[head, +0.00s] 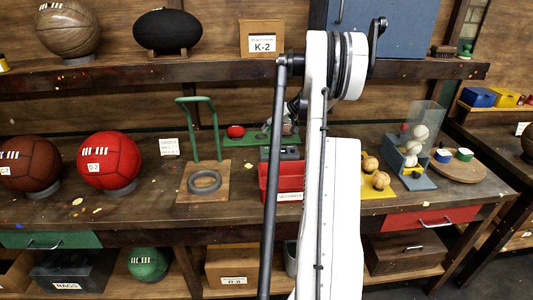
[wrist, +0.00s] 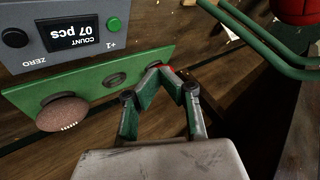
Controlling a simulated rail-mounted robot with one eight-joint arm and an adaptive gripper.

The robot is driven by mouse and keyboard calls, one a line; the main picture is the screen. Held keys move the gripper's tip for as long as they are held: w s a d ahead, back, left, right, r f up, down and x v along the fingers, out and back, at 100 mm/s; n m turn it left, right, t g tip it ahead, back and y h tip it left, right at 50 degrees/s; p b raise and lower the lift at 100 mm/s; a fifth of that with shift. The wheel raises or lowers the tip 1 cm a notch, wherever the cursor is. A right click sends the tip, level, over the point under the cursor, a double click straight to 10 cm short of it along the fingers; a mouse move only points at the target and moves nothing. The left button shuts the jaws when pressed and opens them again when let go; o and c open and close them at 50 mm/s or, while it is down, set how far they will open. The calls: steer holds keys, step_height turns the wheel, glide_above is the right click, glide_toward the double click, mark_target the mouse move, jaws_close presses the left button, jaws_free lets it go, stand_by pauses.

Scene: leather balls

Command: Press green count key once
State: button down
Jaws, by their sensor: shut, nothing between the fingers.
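The grey counter box shows upside down in the wrist view (wrist: 30,45). Its display (wrist: 74,36) reads "COUNT 07 pcs". The round green count key (wrist: 114,24), marked "+1", is on one side of the display, and a black key (wrist: 15,37) marked "ZERO" is on the other. My gripper (wrist: 162,72) is shut and empty. In the picture its fingertips are right of and below the green key, apart from it, over the end of a green board.
The green board (wrist: 90,85) carries a brown ball (wrist: 63,112) and a round socket (wrist: 115,79). A green tube frame (wrist: 270,45) stands at the right of the wrist view. A red bin (head: 282,178) and a yellow board with small balls (head: 378,191) are nearby.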

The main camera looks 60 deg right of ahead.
mark_target(267, 151)
step_height(267, 151, down, 7)
steer(key=b, duration=0.3)
steer(key=shift+f+b, duration=0.35)
steer(key=shift+f, duration=0.15)
steer(key=shift+f, duration=0.15)
stand_by(1.0)
steer(key=shift+f+b, duration=0.3)
steer(key=shift+b, duration=0.2)
steer(key=shift+f+b, duration=0.4)
stand_by(0.5)
steer(key=shift+r, duration=0.1)
stand_by(0.3)
steer(key=shift+r, duration=0.75)
steer(key=shift+r, duration=0.15)
steer(key=shift+r+p, duration=1.1)
steer(key=shift+r, duration=1.25)
